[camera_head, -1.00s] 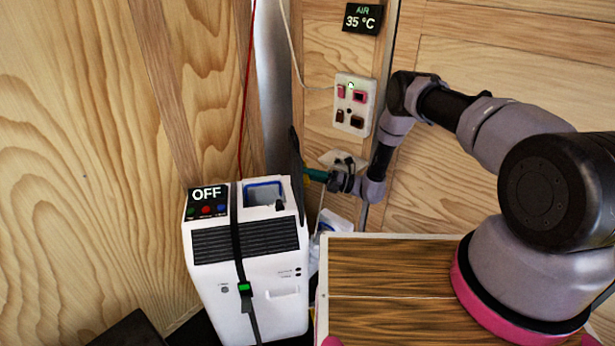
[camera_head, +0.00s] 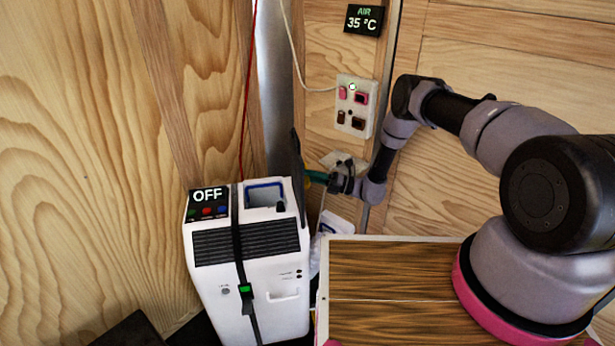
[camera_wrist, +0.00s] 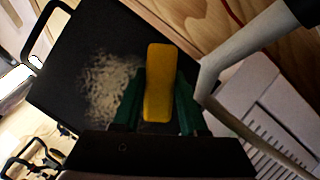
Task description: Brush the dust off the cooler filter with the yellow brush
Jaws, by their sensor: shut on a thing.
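The white cooler (camera_head: 265,285) stands at the left of the body view, its display reading OFF. The dark filter panel (camera_head: 298,170) shows nearly edge-on above its right side. In the wrist view the black filter panel (camera_wrist: 65,75) faces me, with a pale dust patch (camera_wrist: 105,85) left of the brush. My gripper (camera_head: 318,177) is right of the panel, close to it. In the wrist view its green fingers (camera_wrist: 160,100) are shut on the yellow brush (camera_wrist: 159,65). The brush overlaps the panel in this view; I cannot tell whether they touch. Its bristles are hidden.
A wall socket plate (camera_head: 352,107) with switches and a lit green indicator is above my gripper. A sign (camera_head: 363,19) reads AIR 35 °C. A red cord (camera_head: 246,90) hangs behind the cooler. A wooden top (camera_head: 385,270) lies in front of my arm. Wooden walls close in behind.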

